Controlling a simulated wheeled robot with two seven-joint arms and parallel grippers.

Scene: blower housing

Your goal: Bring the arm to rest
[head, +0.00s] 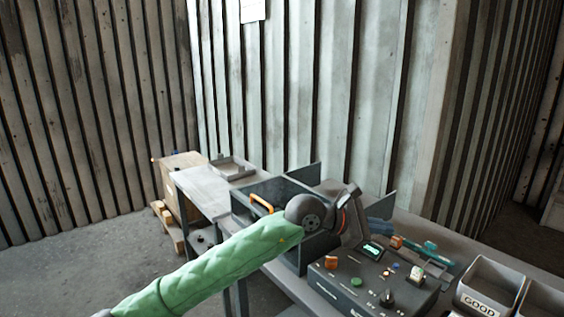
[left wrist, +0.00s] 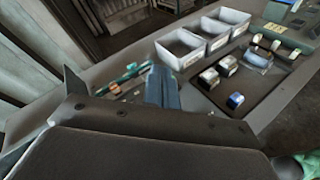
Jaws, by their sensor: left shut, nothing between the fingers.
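My left arm, in a green sleeve, reaches in from the lower left of the head view and ends in a dark wrist above the bench. My left gripper (head: 382,226) is partly hidden behind the wrist and a dark upright part. In the left wrist view my left gripper (left wrist: 163,88) shows its blue-grey fingers together, with nothing between them. It is over the bench, beside small green and grey tools. Whether it touches anything is unclear. My right gripper is not in view.
A control box (head: 372,280) with buttons and a lit display stands at the bench front. Grey bins (head: 490,285), one marked GOOD, are to its right. A dark open box with an orange handle (head: 261,203) lies behind my wrist.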

